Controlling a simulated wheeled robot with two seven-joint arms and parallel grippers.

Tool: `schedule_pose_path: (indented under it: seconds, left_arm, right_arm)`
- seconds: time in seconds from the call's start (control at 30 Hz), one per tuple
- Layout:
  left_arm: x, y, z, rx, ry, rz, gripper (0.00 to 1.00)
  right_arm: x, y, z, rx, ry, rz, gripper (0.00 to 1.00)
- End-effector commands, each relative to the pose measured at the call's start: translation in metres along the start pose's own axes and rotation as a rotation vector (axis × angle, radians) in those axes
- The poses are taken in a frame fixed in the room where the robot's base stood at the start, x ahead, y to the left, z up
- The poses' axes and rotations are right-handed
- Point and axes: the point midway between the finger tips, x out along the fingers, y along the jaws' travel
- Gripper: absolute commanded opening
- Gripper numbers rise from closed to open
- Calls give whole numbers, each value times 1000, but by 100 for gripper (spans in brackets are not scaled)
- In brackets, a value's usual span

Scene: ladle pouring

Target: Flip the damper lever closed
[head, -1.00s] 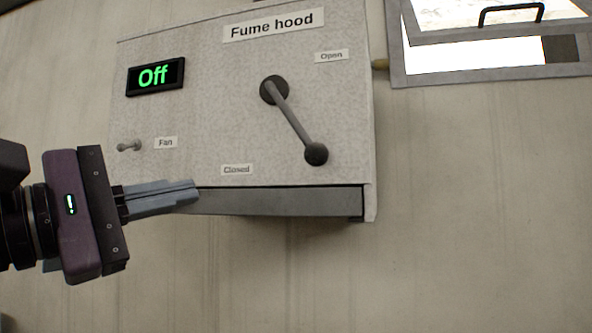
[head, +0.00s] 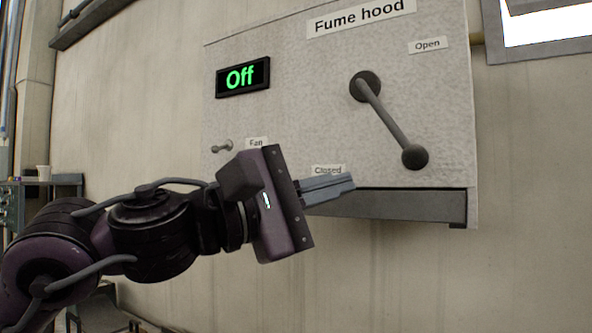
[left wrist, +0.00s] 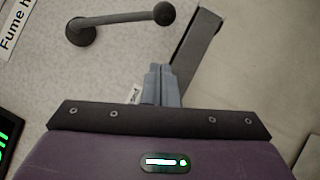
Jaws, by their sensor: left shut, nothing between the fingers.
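The damper lever (head: 387,118) is a grey rod on a dark round pivot, with a dark ball knob (head: 415,156) at its lower right end. It points down and right, between the "Open" label (head: 427,45) at upper right and the "Closed" label (head: 328,170) at lower left. My left gripper (head: 352,182) is shut and empty, in front of the panel's lower edge by the "Closed" label, left of and below the knob and apart from it. In the left wrist view, the lever (left wrist: 125,17) lies beyond the shut fingers (left wrist: 161,70). My right gripper is not in view.
The fume hood panel (head: 300,120) carries an "Off" display (head: 243,77) and a small fan switch (head: 222,146). A grey ledge (head: 400,205) runs under the panel.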

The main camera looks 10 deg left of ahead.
Motion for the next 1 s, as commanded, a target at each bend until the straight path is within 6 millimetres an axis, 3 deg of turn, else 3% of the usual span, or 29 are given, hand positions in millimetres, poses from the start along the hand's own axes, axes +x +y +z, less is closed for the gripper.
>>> schedule_pose_path:
  seconds: [0.1, 0.3, 1.0]
  left_arm:
    - [26, 4, 2, -3, -1, -3, 0]
    - [43, 4, 24, 1, -2, 0, 0]
    - [50, -3, 31, -22, -2, 16, 0]
  right_arm:
    - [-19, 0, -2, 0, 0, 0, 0]
    - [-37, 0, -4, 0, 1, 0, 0]
    - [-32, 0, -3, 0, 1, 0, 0]
